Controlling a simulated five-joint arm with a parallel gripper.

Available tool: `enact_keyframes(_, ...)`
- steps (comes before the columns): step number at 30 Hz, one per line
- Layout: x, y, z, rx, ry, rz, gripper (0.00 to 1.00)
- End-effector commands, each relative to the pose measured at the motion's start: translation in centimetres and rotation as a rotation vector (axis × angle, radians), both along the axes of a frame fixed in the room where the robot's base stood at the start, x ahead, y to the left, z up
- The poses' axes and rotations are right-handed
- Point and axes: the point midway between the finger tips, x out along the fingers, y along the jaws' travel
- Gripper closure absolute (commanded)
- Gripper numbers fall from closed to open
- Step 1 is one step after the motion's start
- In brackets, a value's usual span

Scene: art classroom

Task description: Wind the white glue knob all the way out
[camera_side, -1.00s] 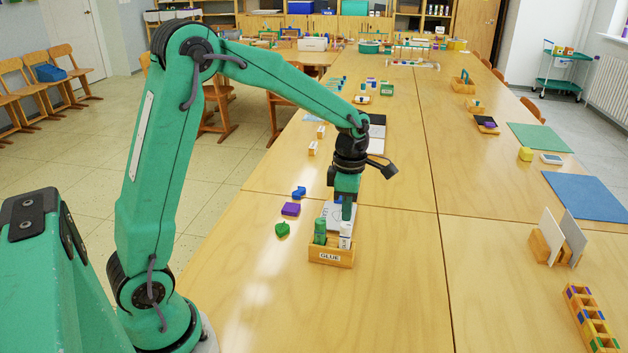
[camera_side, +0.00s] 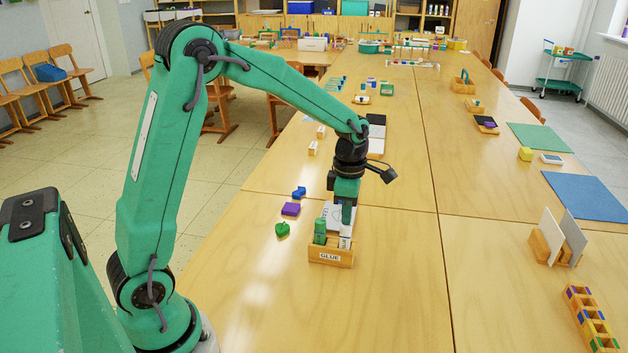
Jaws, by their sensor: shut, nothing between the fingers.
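A wooden box labelled GLUE (camera_side: 331,257) stands on the table in front of my arm. A green glue stick (camera_side: 320,231) stands upright in its left part. A white glue stick (camera_side: 345,240) stands in its right part, and its upper end is partly hidden. The white knob cannot be made out at this size. My gripper (camera_side: 346,220) points straight down over the white stick, with its fingertips at or just behind the top of it. It is shut and holds nothing; whether it touches the stick cannot be told.
White and grey panels in a wooden stand (camera_side: 557,241) are at right. The table in front is clear.

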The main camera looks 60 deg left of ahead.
Motion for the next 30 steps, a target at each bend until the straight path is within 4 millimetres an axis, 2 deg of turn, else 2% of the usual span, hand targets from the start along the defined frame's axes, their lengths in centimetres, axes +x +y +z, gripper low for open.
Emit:
enact_keyframes(17, -0.01, 0.00, -0.63, 0.000, 0.000, 0.000, 1.00)
enact_keyframes(30, 0.01, 0.00, -0.07, 0.000, -0.001, 0.000, 1.00)
